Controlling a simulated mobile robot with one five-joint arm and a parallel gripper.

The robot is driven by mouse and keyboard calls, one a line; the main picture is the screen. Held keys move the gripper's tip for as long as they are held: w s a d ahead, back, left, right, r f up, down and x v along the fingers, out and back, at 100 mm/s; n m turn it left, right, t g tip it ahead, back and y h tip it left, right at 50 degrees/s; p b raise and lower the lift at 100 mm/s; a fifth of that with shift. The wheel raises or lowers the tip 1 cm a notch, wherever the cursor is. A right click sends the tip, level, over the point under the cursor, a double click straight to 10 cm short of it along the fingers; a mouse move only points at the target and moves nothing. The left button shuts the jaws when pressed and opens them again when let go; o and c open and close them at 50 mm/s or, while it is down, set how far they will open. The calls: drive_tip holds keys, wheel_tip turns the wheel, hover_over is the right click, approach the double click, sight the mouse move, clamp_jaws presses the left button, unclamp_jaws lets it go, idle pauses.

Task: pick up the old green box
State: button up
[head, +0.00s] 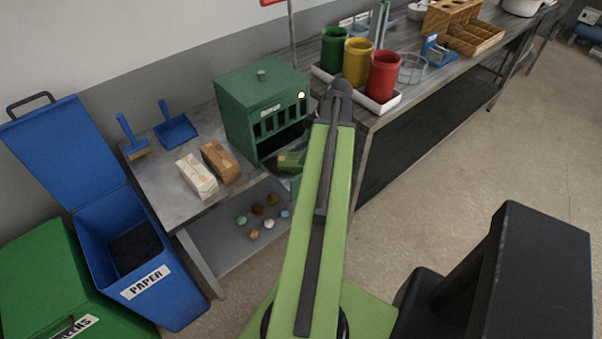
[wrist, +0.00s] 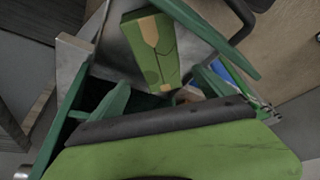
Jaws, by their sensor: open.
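In the head view the green box (head: 290,161) shows beside the green slotted cabinet (head: 262,105), partly hidden by my arm. My gripper (wrist: 158,92) is open. Its two green fingers point toward the near end of the box, one at each side. The box looks just beyond the fingertips, and I cannot tell whether they touch it. In the head view my arm hides the gripper.
A white packet (head: 197,177) and a brown packet (head: 220,162) lie on the grey table left of the cabinet. Green, yellow and red canisters (head: 383,76) stand on the bench to the right. A blue paper bin (head: 125,250) stands at the left.

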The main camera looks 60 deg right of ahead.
sight(298, 159)
drive_tip(key=shift+x, duration=1)
drive_tip(key=b+x, duration=0.5)
drive_tip(key=shift+s+f, duration=0.1)
drive_tip(key=shift+f, duration=0.1)
drive_tip(key=shift+r, duration=0.2)
drive_tip(key=c, duration=1.6)
drive_tip(key=shift+c, duration=0.2)
drive_tip(key=shift+r, duration=0.1)
wheel_tip(298, 159, up, 18)
drive_tip(key=p, duration=1.8)
